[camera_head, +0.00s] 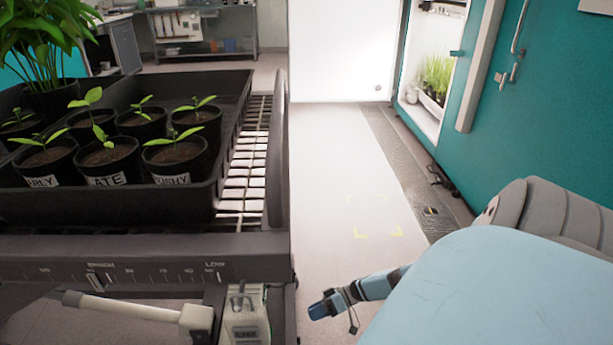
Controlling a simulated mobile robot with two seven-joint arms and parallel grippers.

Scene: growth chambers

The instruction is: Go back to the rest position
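My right arm comes in from the lower right, with a large pale blue link close to the camera. My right gripper (322,309) is small at the end of the arm, low over the floor and to the right of the cart (150,258). Its fingers are too small and dark to tell whether they are open or shut. I see nothing clearly held in it. My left gripper is not in view.
On the cart, a black tray (110,215) holds several potted seedlings, with labels on the front pots. The pale floor (325,190) right of the cart is clear. A teal chamber door (545,110) stands at the right, and a shelf (205,50) at the back.

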